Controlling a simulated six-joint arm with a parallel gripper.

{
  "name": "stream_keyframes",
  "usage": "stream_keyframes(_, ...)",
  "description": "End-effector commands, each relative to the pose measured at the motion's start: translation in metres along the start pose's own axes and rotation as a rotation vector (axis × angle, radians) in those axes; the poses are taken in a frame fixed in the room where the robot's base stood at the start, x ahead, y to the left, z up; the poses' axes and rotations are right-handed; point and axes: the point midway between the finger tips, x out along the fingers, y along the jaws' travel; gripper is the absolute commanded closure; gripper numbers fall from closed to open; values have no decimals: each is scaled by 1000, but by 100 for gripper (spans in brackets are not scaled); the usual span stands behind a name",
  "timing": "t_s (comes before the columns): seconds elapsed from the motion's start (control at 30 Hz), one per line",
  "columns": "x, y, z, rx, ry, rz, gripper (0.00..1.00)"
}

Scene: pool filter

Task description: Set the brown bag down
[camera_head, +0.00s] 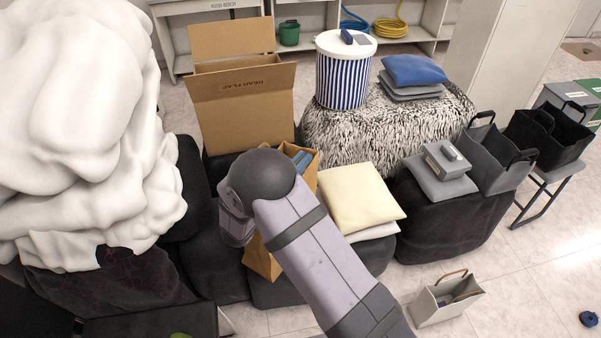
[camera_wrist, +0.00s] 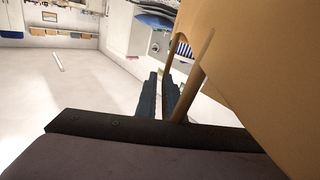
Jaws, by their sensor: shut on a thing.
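The brown bag (camera_head: 262,261) is partly hidden behind my arm in the head view, among the dark cushioned seats. My gripper (camera_wrist: 162,82) is shut on the bag's handle. I cannot tell whether the bag's base touches anything.
Cream cushions (camera_head: 357,197) lie right of the bag. A cardboard box (camera_head: 241,112) stands behind it, and a striped drum (camera_head: 343,80) stands on a furry pouf (camera_head: 340,140). A white cloth heap (camera_head: 75,130) fills the left. A small grey bag (camera_head: 432,304) stands on open floor.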

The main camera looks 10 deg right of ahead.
Motion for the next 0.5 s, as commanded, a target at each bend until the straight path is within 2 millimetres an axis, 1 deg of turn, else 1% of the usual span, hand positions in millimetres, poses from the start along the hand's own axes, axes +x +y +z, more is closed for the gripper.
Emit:
stream_keyframes(0.3,0,-4,34,-3,0,-1,100)
stream_keyframes(0.4,0,-4,39,-1,0,-1,100)
stream_keyframes(0.5,0,-4,40,0,0,-1,100)
